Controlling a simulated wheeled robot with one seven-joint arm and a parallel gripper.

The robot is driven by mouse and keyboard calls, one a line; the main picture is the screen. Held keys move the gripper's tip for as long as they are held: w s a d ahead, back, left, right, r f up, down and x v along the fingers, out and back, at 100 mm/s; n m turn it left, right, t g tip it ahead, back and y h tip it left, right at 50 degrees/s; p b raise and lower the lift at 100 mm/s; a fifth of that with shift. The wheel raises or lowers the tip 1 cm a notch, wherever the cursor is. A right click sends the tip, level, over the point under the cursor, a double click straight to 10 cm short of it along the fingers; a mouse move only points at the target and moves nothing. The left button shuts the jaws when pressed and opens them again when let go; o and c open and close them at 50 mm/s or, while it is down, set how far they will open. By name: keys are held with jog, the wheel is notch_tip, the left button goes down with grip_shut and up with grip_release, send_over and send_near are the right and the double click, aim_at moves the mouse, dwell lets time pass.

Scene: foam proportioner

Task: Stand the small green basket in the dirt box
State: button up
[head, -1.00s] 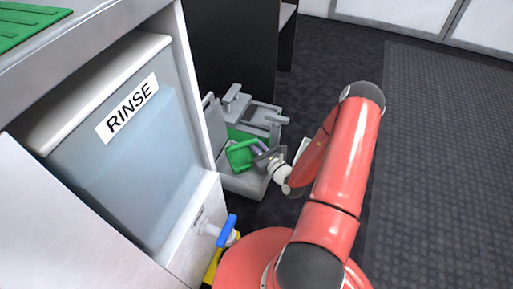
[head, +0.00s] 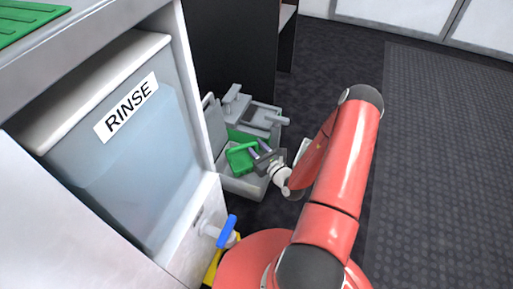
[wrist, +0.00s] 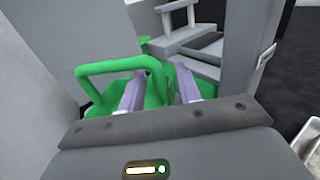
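The small green basket (head: 240,158) is inside the grey dirt box (head: 243,186), on the side near me. It seems to rest there, but its base is hidden, so I cannot tell if it stands fully level. My gripper (head: 259,147) is over the right part of the basket, its two fingers apart. In the wrist view the basket's raised handle (wrist: 108,67) shows beside and behind the left finger. My gripper's fingers (wrist: 158,82) are open there, with a clear gap and part of the green handle visible between them.
Grey fittings (head: 237,101) stand at the box's back. A green surface (head: 240,134) lies behind the basket. The RINSE tank (head: 120,140) and its cabinet are close on the left, with a blue-handled valve (head: 228,230) low down. The floor on the right is clear.

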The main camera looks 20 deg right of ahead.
jog(key=shift+r, duration=0.5)
jog(key=s+d+p, duration=0.1)
jog(key=s+d, duration=0.1)
jog(key=s, duration=0.9)
jog(key=w+a+r+n+g+y, duration=0.1)
jog(key=a+r+n+g+y, duration=0.3)
jog(key=a+r+n+y, duration=0.45)
jog(key=s+a+r+n+g+y, duration=0.2)
jog(key=s+a+r+n+g, duration=0.5)
jog(key=r+n+g, duration=0.5)
jog(key=s+d+r+n+t+h, duration=0.1)
jog(key=s+r+n+t+h, duration=0.1)
jog(key=s+r+n+h, duration=0.2)
jog(key=s+d+r+n+t+h, duration=0.1)
jog(key=s+r+n+h, duration=0.3)
jog(key=r+n+h, duration=0.5)
jog(key=shift+s+d+r+t+h, duration=0.15)
jog(key=shift+d+r+t+h, duration=0.3)
jog(key=shift+r+t, duration=0.15)
